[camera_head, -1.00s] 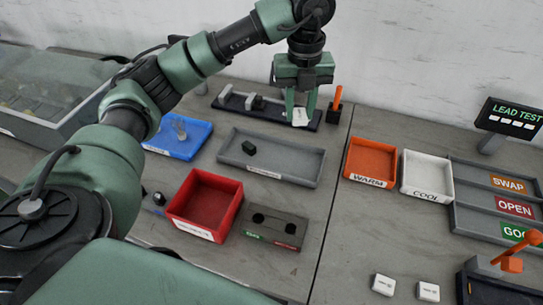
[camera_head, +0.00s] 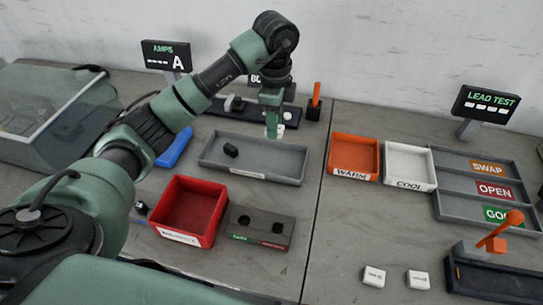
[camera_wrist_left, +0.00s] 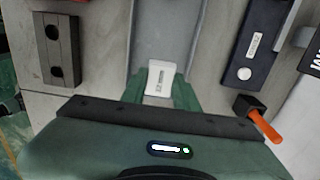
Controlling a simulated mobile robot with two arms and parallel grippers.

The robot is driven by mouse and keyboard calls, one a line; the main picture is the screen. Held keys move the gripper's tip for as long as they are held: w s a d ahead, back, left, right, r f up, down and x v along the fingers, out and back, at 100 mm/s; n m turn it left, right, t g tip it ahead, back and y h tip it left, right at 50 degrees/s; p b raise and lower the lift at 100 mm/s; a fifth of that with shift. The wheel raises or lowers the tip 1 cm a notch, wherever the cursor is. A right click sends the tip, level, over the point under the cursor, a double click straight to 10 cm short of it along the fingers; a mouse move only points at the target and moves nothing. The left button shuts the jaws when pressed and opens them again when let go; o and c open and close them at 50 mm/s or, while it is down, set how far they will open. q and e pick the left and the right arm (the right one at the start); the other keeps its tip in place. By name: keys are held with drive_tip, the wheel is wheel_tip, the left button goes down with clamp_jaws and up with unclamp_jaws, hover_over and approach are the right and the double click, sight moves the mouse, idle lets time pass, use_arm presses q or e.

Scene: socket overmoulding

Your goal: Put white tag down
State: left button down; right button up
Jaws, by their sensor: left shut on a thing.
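My left gripper (camera_head: 272,133) points down over the right end of the long grey tray (camera_head: 222,168). It is shut on a white tag (camera_wrist_left: 160,79) with dark print, which shows between the two green fingers in the left wrist view. The same grey tray (camera_wrist_left: 142,40) lies beyond the tag there. I cannot tell whether the tag touches the tray floor. In the head view the gripper mostly hides the tag. Two other white tags, one on the left (camera_head: 374,276) and one on the right (camera_head: 418,280), lie on the front table. My right gripper is not in view.
A small dark block (camera_head: 231,150) lies in the grey tray's left part. Behind the gripper are a dark fixture (camera_wrist_left: 254,50) and an orange-handled tool (camera_head: 316,96). A red bin (camera_head: 188,208) stands in front, with orange (camera_head: 353,157) and white (camera_head: 409,166) trays to the right.

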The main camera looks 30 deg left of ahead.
use_arm(q)
hover_over(274, 162)
wheel_tip(274, 162, down, 6)
drive_tip(key=shift+s+p, duration=0.1)
drive_tip(key=shift+p, duration=0.35)
wheel_tip(274, 162, down, 5)
drive_tip(key=shift+f, duration=0.25)
drive_tip(key=shift+f, duration=0.1)
drive_tip(key=c, duration=1.1)
unclamp_jaws()
wheel_tip(274, 162, up, 12)
drive_tip(key=shift+r+b, duration=0.15)
drive_tip(key=shift+b, duration=0.25)
